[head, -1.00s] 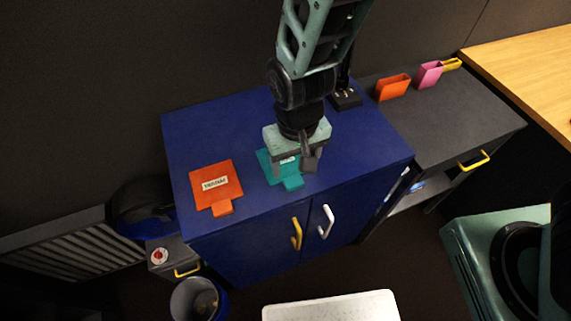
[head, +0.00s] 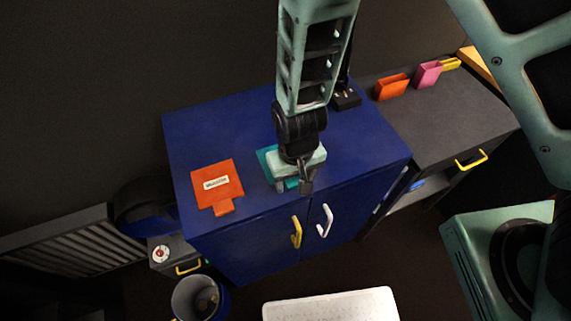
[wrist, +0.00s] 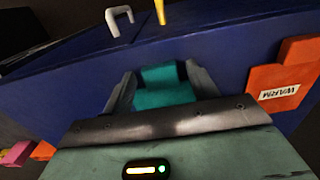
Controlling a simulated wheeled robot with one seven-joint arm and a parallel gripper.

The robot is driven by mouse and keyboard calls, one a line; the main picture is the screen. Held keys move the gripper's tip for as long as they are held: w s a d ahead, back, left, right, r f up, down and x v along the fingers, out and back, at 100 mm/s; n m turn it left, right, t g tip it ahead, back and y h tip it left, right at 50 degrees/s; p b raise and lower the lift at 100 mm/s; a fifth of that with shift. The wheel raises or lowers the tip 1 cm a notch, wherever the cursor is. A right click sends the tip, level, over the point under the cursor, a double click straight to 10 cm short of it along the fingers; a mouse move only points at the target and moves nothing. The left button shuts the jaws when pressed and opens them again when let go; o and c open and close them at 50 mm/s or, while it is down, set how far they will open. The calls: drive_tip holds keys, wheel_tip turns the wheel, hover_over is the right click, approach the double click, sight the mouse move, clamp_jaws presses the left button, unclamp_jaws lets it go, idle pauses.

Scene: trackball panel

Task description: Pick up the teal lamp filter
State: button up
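The teal lamp filter (head: 264,158) lies flat on top of the blue cabinet (head: 350,145), partly hidden under my gripper in the head view. My gripper (head: 292,187) points down over the filter's front tab, near the cabinet's front edge. In the wrist view the filter (wrist: 163,96) shows between the two fingers, with its raised tab towards the cabinet edge. The fingers are apart, one on each side of the tab, with gaps beside it. Whether they are level with the tab is hard to tell.
An orange filter labelled WARM (head: 215,184) lies to the left on the same cabinet top. A small black device (head: 345,97) stands at the back right. An orange holder (head: 391,86) and a pink one (head: 428,74) stand on the dark side cabinet (head: 450,120).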

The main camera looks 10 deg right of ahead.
drive_tip(key=c, duration=0.7)
drive_tip(key=shift+r, duration=0.15)
